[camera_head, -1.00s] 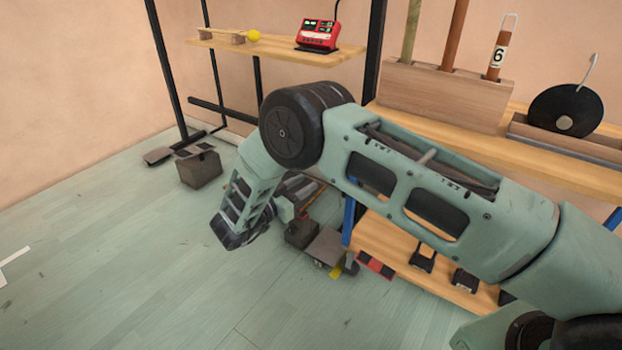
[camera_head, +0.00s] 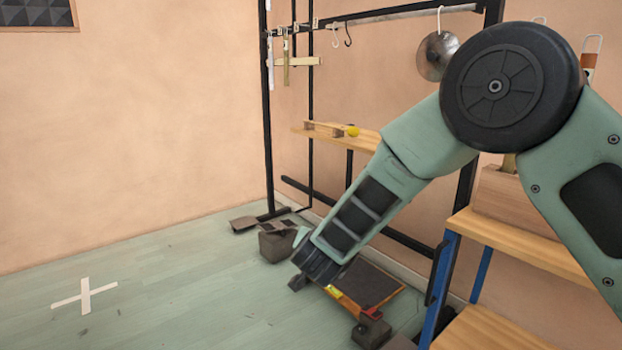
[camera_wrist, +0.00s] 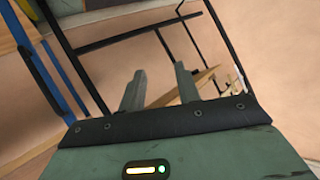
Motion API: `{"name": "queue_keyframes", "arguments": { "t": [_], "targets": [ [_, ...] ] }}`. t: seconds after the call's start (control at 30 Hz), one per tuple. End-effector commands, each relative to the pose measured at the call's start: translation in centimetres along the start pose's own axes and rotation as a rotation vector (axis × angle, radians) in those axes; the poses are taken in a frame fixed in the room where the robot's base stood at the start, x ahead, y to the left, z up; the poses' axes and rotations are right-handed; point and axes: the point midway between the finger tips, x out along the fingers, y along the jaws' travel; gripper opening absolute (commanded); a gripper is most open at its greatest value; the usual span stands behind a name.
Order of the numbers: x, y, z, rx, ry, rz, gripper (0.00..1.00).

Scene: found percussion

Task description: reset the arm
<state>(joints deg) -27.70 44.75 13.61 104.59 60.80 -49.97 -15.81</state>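My arm shows large at the right of the head view, bent at a round black joint, with its green forearm slanting down to the left. Its dark lower end is over the floor area beside the rack. My gripper (camera_wrist: 157,78) shows in the wrist view as two grey fingers standing apart, with nothing between them. Its fingertips cannot be made out clearly in the head view.
A black rack frame (camera_head: 268,120) with hooks and a hanging metal disc (camera_head: 436,56) stands behind the arm. A wooden shelf (camera_head: 520,244) with blue posts is close at right. A dark box (camera_head: 277,246) sits on the floor. Open floor with a white cross (camera_head: 85,294) lies left.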

Motion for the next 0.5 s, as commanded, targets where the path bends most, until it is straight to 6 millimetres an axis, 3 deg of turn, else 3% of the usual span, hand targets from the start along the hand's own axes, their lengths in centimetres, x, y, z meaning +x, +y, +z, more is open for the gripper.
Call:
{"name": "queue_keyframes", "arguments": {
  "t": [0.03,0.1,0.23,0.37,0.5],
  "targets": [
    [-2.5,-1.7,-0.3,-0.025,-0.079,-0.093,0.33],
    [-6.0,-3.2,0.4,-0.079,-0.201,-0.207,0.33],
    [-13.8,-3.7,2.3,-0.223,-0.43,-0.373,0.33],
    [-21.9,-0.7,4.7,-0.417,-0.654,-0.459,0.33],
    [-28.8,5.1,6.6,-0.624,-0.849,-0.456,0.33]
  ]
}}
